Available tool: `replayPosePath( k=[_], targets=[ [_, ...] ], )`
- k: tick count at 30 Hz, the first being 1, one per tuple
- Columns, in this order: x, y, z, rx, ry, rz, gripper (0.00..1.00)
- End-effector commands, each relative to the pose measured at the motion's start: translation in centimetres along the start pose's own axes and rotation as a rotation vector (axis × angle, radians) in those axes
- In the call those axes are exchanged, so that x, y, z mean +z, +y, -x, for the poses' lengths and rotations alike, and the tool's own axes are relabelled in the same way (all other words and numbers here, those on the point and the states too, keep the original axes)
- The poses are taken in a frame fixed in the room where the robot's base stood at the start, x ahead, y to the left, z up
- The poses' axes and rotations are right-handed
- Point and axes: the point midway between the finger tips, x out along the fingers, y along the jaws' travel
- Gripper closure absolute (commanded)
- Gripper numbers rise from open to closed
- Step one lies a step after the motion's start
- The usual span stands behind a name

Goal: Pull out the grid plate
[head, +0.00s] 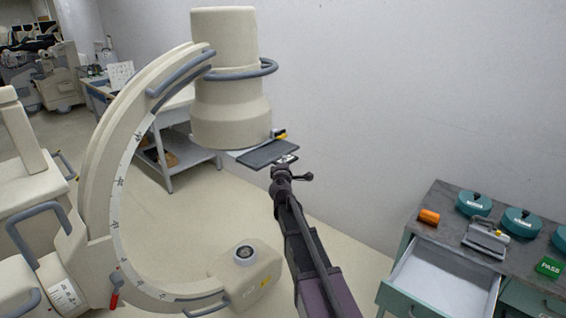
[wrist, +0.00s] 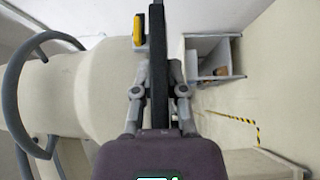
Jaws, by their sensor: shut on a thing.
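The grid plate (head: 268,153) is a flat dark plate that sticks out from the underside of the C-arm's upper cylindrical head (head: 230,110). In the wrist view the plate (wrist: 157,60) shows edge-on as a dark strip between my fingers. My gripper (head: 284,161) is shut on the plate's near edge; its two fingers also show in the wrist view (wrist: 157,85), one on each side of the strip. A yellow piece (head: 280,134) sits beside the plate at the head. How much of the plate is still inside the head I cannot tell.
The C-arm's curved arm (head: 110,170) stands left, with its lower unit (head: 245,265) below. A wall lies behind. A shelved table (head: 175,150) stands further back.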

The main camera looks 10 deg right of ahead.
Motion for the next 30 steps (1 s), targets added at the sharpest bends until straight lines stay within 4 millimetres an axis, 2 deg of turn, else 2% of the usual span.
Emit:
replayPosePath(
  k=[30],
  targets=[
    [1.7,0.0,1.3,0.000,0.000,0.000,1.00]
  ],
)
